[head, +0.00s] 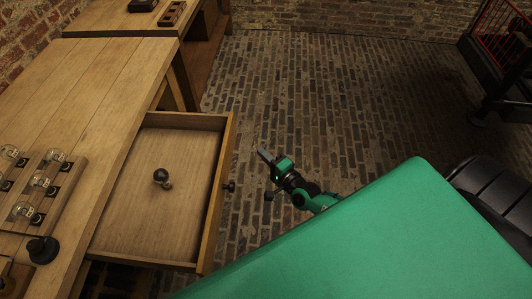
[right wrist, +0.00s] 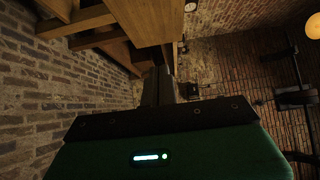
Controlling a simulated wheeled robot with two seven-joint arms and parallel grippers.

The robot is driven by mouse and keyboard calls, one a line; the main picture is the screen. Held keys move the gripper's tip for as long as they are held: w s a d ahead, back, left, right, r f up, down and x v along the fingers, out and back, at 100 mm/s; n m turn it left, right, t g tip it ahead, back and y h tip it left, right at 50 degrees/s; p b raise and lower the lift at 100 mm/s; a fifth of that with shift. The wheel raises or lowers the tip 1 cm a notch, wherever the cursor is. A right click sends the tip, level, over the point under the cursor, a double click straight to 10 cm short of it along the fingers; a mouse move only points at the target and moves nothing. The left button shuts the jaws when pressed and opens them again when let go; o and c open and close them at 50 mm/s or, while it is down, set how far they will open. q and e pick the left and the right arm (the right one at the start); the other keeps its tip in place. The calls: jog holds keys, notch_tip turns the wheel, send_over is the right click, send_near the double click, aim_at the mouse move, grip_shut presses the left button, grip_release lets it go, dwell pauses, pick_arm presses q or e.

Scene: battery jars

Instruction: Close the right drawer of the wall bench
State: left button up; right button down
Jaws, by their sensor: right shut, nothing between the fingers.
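The drawer (head: 150,225) of the wooden wall bench (head: 85,85) stands pulled out in the head view. Its front panel (head: 216,195) faces right and carries a small dark knob (head: 229,187). A small dark round object (head: 161,176) lies inside the drawer. My right gripper (head: 264,155) is shut and empty. It is out in front of the drawer, to the right of the front panel and apart from it. Its shut fingers also show in the right wrist view (right wrist: 158,87), with wooden furniture beyond them. My left gripper is not in view.
A board with several glass bulbs (head: 40,185) and a dark knob-like piece (head: 43,249) sit on the bench top at left. A second wooden bench (head: 130,17) stands behind. The brick floor (head: 320,110) is clear. A red-mesh cart (head: 497,40) stands far right.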

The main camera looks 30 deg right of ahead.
aim_at(232, 136)
jog(key=w+a, duration=0.1)
jog(key=w, duration=0.1)
jog(key=w+a, duration=0.1)
jog(key=w, duration=0.2)
jog(key=w+a+p, duration=0.1)
jog(key=w, duration=0.2)
jog(key=shift+a, duration=0.4)
jog(key=shift+w+a, duration=0.2)
jog(key=shift+a, duration=0.15)
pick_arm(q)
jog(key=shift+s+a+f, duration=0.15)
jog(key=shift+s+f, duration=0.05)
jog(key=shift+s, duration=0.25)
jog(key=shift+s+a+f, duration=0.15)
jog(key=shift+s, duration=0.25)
pick_arm(e)
jog(key=shift+a, duration=0.1)
